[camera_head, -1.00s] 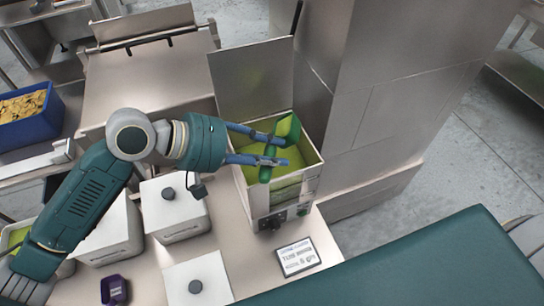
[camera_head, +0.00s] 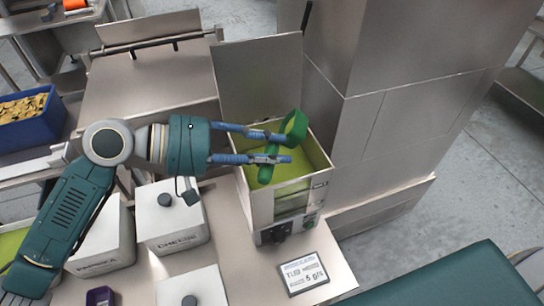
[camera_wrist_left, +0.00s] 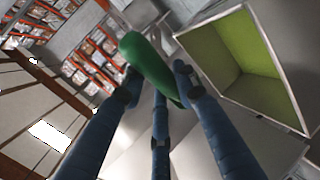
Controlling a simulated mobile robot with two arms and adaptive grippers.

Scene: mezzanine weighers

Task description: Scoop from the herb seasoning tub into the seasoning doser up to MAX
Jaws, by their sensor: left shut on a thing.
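My left gripper (camera_head: 288,147) is shut on the handle of a green scoop (camera_head: 293,127), over the open top of the seasoning doser (camera_head: 262,205). The scoop's bowl is tipped on its side; I cannot tell whether any seasoning is left in it. The doser is a metal box with yellow-green inside, lower than its rim; its level against a MAX mark is not readable. The left wrist view shows the scoop (camera_wrist_left: 147,62) between the fingers and the doser's green interior (camera_wrist_left: 245,60) at right. An open tub with green contents (camera_head: 12,240) is partly cut off at the left edge. My right gripper is not in view.
A closed tub labelled CHEESE (camera_head: 172,217) and other lidded white tubs stand left of the doser. A small sign (camera_head: 303,272) lies in front. A raised metal panel (camera_head: 260,80) and a tall steel column (camera_head: 385,100) stand behind and right. A blue crate (camera_head: 30,118) is far left.

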